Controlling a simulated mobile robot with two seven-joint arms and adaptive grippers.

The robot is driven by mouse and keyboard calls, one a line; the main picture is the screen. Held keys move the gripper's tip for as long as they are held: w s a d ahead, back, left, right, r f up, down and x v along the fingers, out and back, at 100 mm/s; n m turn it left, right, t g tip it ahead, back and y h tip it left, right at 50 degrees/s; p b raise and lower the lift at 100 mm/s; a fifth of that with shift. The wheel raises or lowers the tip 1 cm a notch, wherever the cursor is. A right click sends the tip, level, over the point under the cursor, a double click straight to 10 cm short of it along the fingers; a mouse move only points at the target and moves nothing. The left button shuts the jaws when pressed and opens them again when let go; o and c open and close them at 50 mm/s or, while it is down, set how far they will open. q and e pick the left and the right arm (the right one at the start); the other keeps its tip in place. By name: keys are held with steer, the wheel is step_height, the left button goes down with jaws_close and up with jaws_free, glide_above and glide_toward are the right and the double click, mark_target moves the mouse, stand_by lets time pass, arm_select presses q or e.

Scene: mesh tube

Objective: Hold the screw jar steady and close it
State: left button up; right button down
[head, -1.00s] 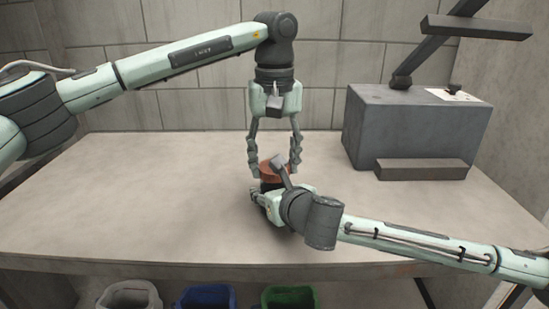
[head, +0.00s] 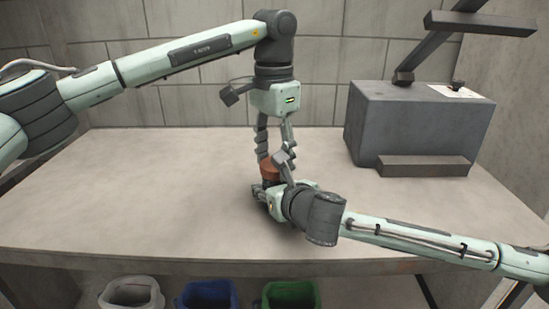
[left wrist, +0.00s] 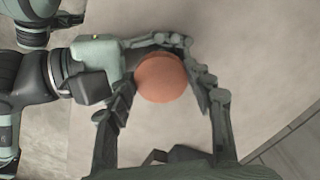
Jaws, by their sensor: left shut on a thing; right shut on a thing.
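The screw jar stands upright on the table, and its round orange-brown lid (head: 268,169) shows between the grippers. In the left wrist view the lid (left wrist: 160,78) is seen from above as a full disc. My left gripper (head: 272,163) points straight down from above and is shut on the lid, one finger on each side. My right gripper (head: 262,190) comes in low from the right and is shut around the jar's dark body, which it mostly hides. Whether the lid sits level on the jar cannot be told.
A grey box-shaped machine (head: 415,125) with a ledge and slanted post stands at the table's back right. White, blue (head: 206,295) and green (head: 290,296) bins stand below the front edge. The left and middle of the tabletop (head: 150,190) are clear.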

arm_select(q)
steer(key=o, duration=0.7)
